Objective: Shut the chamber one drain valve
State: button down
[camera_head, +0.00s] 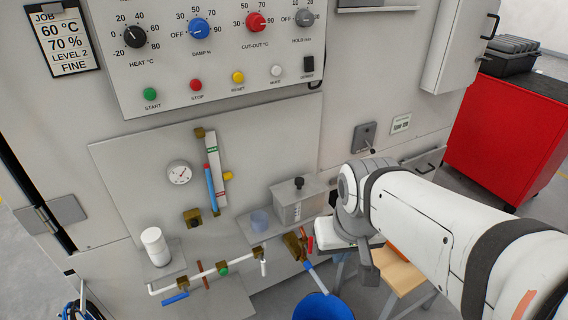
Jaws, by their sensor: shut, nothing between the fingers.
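A brass valve (292,245) with a short red handle (310,244) sits low on the panel, just left of my gripper. A pale blue tube (315,276) runs from it down toward a blue bucket (322,307). I see no label naming it as chamber one's drain.
A white cylinder (156,246) stands at left. A wooden stool (396,269) is behind my gripper. A red cabinet (510,135) is at right.

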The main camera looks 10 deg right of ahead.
aim_at(308, 247)
jog(key=u, duration=1.5)
jog(key=k, duration=1)
jog(key=z, duration=1.1)
jog(key=i, duration=1)
jog(key=z, duration=0.05)
